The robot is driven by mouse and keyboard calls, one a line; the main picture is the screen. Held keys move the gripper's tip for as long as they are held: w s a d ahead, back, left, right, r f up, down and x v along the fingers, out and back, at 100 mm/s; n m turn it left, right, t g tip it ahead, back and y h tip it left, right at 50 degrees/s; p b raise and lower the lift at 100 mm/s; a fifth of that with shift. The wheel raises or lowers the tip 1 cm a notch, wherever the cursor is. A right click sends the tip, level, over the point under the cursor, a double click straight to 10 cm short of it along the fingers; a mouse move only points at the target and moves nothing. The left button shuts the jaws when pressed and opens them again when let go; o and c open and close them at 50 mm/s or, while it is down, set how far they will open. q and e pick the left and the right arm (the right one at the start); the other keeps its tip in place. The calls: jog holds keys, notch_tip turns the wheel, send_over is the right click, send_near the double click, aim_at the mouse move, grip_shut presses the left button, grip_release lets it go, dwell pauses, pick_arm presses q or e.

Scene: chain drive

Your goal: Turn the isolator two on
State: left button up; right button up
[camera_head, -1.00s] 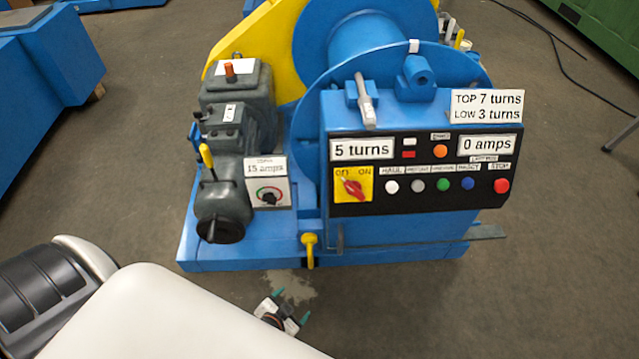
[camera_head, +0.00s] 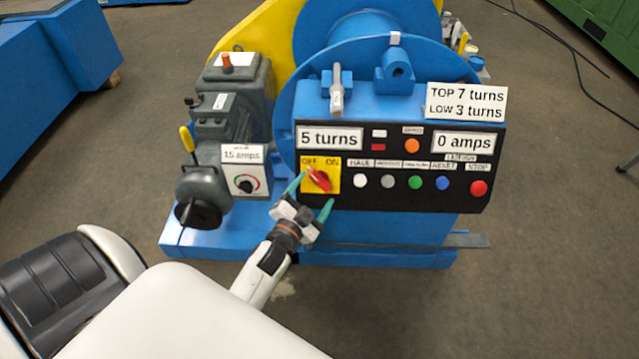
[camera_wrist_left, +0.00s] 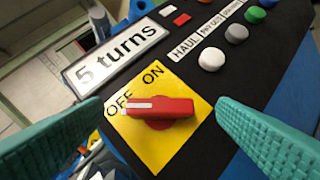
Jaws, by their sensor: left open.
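The isolator is a red rotary knob (camera_head: 319,180) on a yellow plate (camera_head: 308,187) marked OFF and ON, at the left end of the black control panel. In the left wrist view the red knob (camera_wrist_left: 160,108) has a white pointer line facing the OFF mark. My left gripper (camera_head: 317,188) is open, with its green fingers either side of the plate. In the left wrist view the fingers stand apart from the knob, one to its left and one to its right. I cannot tell the remaining depth to the knob. My right gripper is not in view.
A row of push buttons starts with a white one (camera_head: 360,181) just right of the plate and ends with a red STOP button (camera_head: 478,188). The display reading 5 turns (camera_head: 330,139) is above the plate. A grey gearbox (camera_head: 235,110) with a yellow-handled lever (camera_head: 187,139) stands to the left.

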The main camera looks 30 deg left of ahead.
aim_at(321, 182)
pick_arm(q)
jog(key=w, duration=0.3)
jog(key=shift+w+a, duration=0.15)
jog(key=shift+a, duration=0.05)
jog(key=shift+w, duration=0.25)
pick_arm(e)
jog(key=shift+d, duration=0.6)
